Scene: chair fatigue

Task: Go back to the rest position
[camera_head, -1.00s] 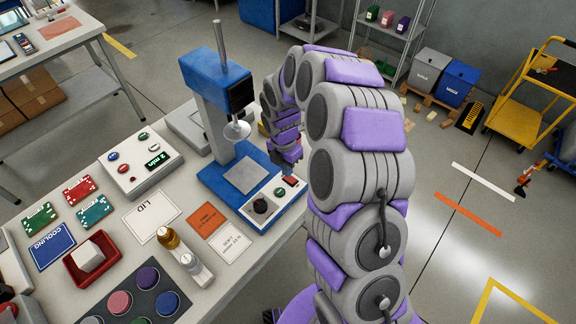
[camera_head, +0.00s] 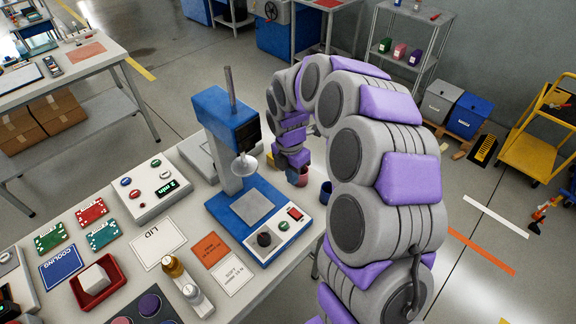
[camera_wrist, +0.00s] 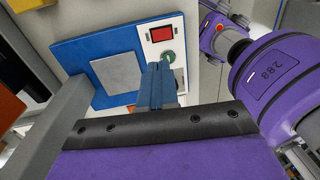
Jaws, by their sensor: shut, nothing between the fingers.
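My gripper (camera_wrist: 158,85) shows in the wrist view with its blue-grey fingers together and nothing between them. Behind the fingers is the blue press base with a grey plate (camera_wrist: 119,75), a red switch (camera_wrist: 162,34) and a green button (camera_wrist: 168,56). In the head view my purple and grey arm arches over the right side and its end hangs down just right of the blue press (camera_head: 222,118). The fingertips are hard to make out there. The press's red switch (camera_head: 295,213) and black knob (camera_head: 264,240) are in plain view.
A control box (camera_head: 150,189) with a "2 min" display, cards, a red tray (camera_head: 93,290) and bottles (camera_head: 185,278) crowd the bench left of the press. Shelves (camera_head: 410,45), bins (camera_head: 465,115) and a yellow cart (camera_head: 530,145) stand behind.

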